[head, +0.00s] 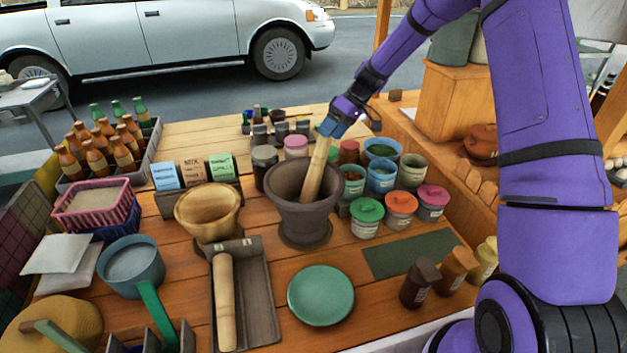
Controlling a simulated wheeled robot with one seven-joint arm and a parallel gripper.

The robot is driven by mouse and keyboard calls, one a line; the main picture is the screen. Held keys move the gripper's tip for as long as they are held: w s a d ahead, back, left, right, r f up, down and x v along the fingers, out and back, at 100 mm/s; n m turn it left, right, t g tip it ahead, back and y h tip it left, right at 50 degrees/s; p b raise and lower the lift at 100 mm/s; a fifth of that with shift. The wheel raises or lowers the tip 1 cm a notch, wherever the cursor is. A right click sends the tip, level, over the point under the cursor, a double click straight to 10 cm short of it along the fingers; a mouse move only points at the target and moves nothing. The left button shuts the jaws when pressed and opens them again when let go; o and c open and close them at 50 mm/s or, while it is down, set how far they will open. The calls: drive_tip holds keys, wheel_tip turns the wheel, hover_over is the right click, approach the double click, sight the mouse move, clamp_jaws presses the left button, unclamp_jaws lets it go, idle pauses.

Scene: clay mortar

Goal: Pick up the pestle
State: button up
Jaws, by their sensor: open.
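A pale wooden pestle (316,172) leans in the dark clay mortar (300,212), its upper end tilted to the right and its lower end inside the bowl. My gripper (331,127) is at the pestle's upper end, pointing down, with its jaws open. The fingertips overlap the pestle's top in this view, and I cannot tell whether they touch it. A second pale wooden rod (224,300) lies in a dark tray (262,300) at the front. The inside bottom of the mortar is mostly hidden.
A wooden bowl (208,212) stands close left of the mortar. Several lidded jars, including a green-lidded one (366,212), crowd its right side. Small containers stand behind it. A green plate (320,295) lies in front. A dark green mat (410,253) lies bare at right.

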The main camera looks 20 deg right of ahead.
sight(323, 145)
drive_tip(key=shift+d+x, duration=0.2)
drive_tip(key=shift+x, duration=2.4)
drive_tip(key=shift+f, duration=0.1)
drive_tip(key=c, duration=1.3)
